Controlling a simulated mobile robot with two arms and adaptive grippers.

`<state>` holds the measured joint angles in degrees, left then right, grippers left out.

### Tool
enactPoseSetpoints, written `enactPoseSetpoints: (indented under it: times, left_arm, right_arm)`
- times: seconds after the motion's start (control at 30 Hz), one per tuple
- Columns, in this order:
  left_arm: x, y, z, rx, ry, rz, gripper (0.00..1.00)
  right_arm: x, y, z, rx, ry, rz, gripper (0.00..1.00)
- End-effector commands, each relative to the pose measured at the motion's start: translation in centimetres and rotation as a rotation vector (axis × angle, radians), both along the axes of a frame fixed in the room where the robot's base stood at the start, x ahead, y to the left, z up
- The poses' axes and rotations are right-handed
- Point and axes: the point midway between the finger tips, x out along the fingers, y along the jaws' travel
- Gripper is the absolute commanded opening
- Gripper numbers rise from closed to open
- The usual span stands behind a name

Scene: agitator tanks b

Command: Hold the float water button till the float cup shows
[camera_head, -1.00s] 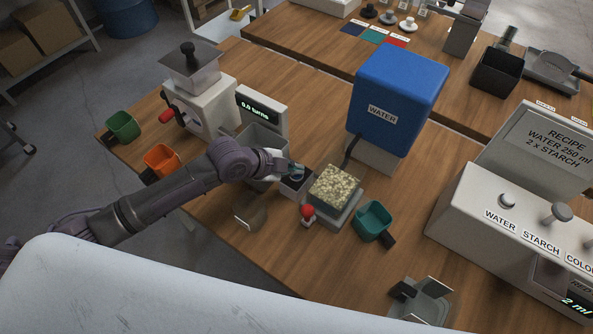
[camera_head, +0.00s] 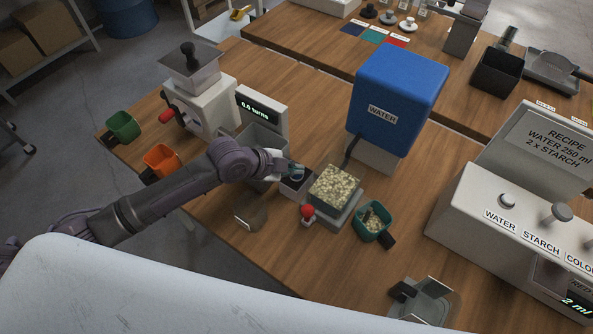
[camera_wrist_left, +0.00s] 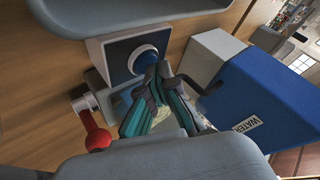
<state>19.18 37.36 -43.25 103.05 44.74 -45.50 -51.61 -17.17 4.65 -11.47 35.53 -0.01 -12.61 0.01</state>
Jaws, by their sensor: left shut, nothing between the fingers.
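The float water button is a round blue button (camera_wrist_left: 146,60) on a small dark-faced box (camera_head: 291,187). My left gripper (camera_head: 294,171) is shut and empty with its fingertips at the button; in the left wrist view the fingertips (camera_wrist_left: 161,72) overlap the button's edge, and I cannot tell how deep it is pressed. Beside the box is a grey unit topped with a block of pale yellow grains (camera_head: 336,187). The green float cup (camera_head: 374,233) stands to its right with pale grains inside. My right gripper is not in view.
The blue water tank (camera_head: 399,95) stands behind the grain unit, and a red-knobbed lever (camera_head: 307,211) is in front of it. An orange cup (camera_head: 161,160) and another green cup (camera_head: 123,127) sit at left. A white recipe console (camera_head: 500,235) is at right.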

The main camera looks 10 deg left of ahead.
Motion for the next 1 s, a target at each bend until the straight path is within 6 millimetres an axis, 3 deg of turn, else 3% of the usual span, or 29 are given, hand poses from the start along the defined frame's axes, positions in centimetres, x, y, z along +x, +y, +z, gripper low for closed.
enactPoseSetpoints:
  times: [0.47, 0.83, 1.0]
  left_arm:
    - [0.0, 0.0, 1.8, 0.002, 0.000, -0.001, 0.00]
    - [0.0, 0.0, 1.9, 0.000, 0.000, 0.000, 0.00]
    - [0.0, 0.0, 3.1, 0.000, -0.001, -0.001, 0.00]
  right_arm:
    - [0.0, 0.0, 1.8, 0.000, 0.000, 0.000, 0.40]
    - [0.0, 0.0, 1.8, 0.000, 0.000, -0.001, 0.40]
    - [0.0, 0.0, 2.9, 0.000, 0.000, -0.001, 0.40]
